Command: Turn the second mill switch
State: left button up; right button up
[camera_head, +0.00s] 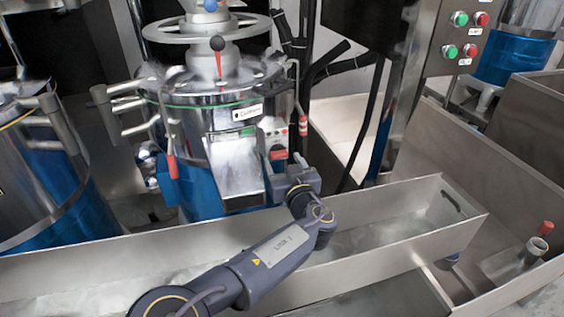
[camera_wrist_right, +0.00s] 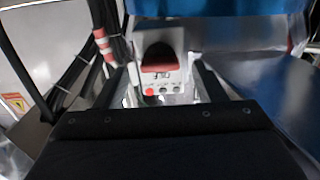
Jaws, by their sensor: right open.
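The mill (camera_head: 205,110) is a steel drum with a blue lower body, a handwheel on top and a metal chute in front. Its switch box (camera_head: 273,133) is a light box with red parts on the right of the chute. In the right wrist view, the mill switch (camera_wrist_right: 160,57) is a dark, red-edged knob on a pale box, above a red button. My right gripper (camera_head: 286,165) is just below and in front of the box. In the wrist view its two fingers (camera_wrist_right: 163,82) are apart, with the box between and beyond them. Contact is unclear. My left gripper is out of view.
A long steel trough (camera_head: 400,215) runs below my right arm. Another blue and steel mill (camera_head: 35,170) stands at left. A panel (camera_head: 465,30) with green and red buttons is at upper right. Black hoses (camera_head: 345,65) hang behind the mill. A red-and-white-banded rod (camera_wrist_right: 101,45) is beside the switch.

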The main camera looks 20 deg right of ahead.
jog(key=shift+w, duration=0.75)
jog(key=c, duration=1)
